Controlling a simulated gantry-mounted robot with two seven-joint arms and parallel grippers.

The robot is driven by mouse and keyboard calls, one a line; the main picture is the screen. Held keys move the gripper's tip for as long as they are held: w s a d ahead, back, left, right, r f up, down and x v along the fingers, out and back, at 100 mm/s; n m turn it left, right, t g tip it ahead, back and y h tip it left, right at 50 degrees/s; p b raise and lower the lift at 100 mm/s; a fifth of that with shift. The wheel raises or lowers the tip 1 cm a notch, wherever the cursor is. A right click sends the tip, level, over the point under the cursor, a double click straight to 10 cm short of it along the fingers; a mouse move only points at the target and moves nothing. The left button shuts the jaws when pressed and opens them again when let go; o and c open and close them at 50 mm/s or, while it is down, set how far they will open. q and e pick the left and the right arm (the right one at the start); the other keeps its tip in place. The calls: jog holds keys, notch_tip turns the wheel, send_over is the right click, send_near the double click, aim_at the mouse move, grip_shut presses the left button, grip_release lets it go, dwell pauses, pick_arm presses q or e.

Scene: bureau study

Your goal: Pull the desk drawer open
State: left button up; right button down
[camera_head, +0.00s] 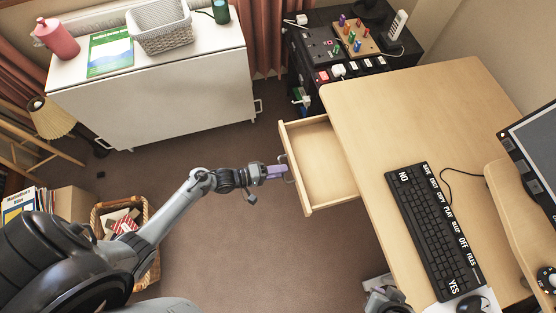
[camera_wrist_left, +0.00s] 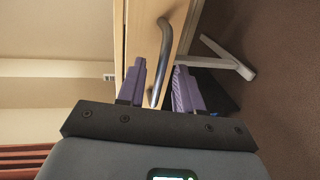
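The desk drawer (camera_head: 325,165) is pulled well out of the light wood desk (camera_head: 375,105), and its inside looks empty. Its metal handle (camera_head: 287,168) is on the drawer front, facing my left gripper (camera_head: 276,172). In the left wrist view the curved handle (camera_wrist_left: 165,45) runs between the two purple fingers of my left gripper (camera_wrist_left: 161,66). The fingers are apart, on either side of the bar, with gaps showing, so it is open around the handle. My right gripper (camera_head: 385,297) shows only partly at the bottom edge, below the desk; its fingers are unclear.
A black keyboard (camera_head: 432,230) and a mouse (camera_head: 470,304) lie on the desk. A white cabinet (camera_head: 160,100) with a basket (camera_head: 160,27) stands at the back left. A wicker bin (camera_head: 150,275) is at lower left. The brown carpet (camera_head: 235,245) before the drawer is clear.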

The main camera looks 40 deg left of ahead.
pick_arm(q)
jog(key=p+v, duration=0.1)
jog(key=v, duration=0.9)
jog(key=shift+s+a, duration=0.25)
jog(key=shift+s, duration=0.05)
jog(key=shift+r, duration=0.1)
